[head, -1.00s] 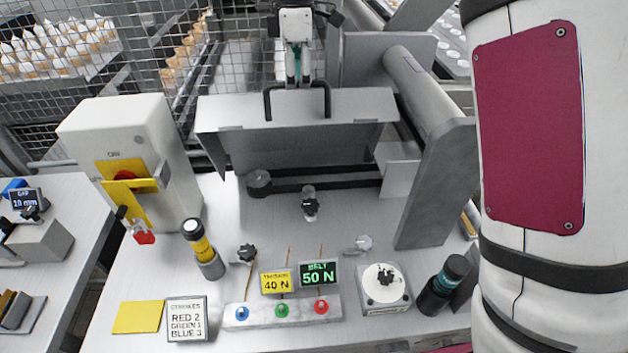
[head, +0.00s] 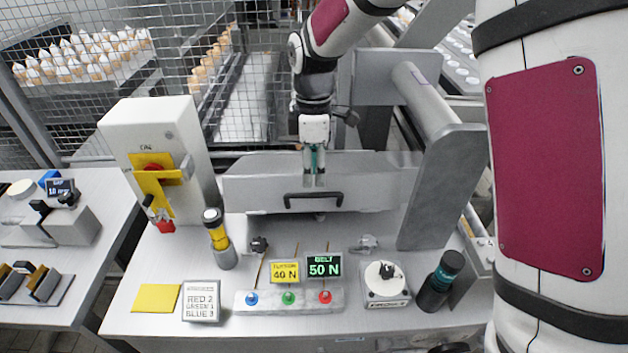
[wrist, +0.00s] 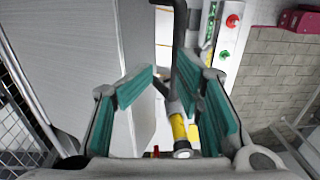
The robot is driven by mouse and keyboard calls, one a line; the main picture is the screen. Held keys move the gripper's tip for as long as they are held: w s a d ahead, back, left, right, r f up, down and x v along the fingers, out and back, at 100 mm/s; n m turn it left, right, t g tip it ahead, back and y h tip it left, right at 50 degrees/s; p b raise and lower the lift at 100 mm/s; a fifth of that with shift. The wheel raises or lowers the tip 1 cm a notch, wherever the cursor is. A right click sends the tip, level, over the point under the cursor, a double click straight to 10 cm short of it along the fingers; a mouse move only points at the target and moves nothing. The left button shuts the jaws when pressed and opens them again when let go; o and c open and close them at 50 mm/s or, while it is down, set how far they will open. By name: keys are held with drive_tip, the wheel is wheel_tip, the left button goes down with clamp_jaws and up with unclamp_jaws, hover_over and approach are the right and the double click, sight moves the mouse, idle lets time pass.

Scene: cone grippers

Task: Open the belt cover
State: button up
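The belt cover (head: 250,185) is a grey sheet-metal cover at the back middle of the bench in the head view. Its front panel faces me and hides the belt and pulleys. A dark bar handle (head: 313,197) is on its lower front. In the wrist view the teal fingers of my gripper (wrist: 175,88) stand apart. The dark handle bar (wrist: 186,75) shows between them, nearer the right finger, and I see no firm grip on it. The cover panel (wrist: 75,75) fills the left of that view.
A grey roller (head: 430,100) and its upright plate (head: 445,185) stand right of the cover. A white switch box (head: 150,115) stands at the left.

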drive_tip(key=shift+s+f, duration=0.5)
drive_tip(key=shift+f, duration=0.3)
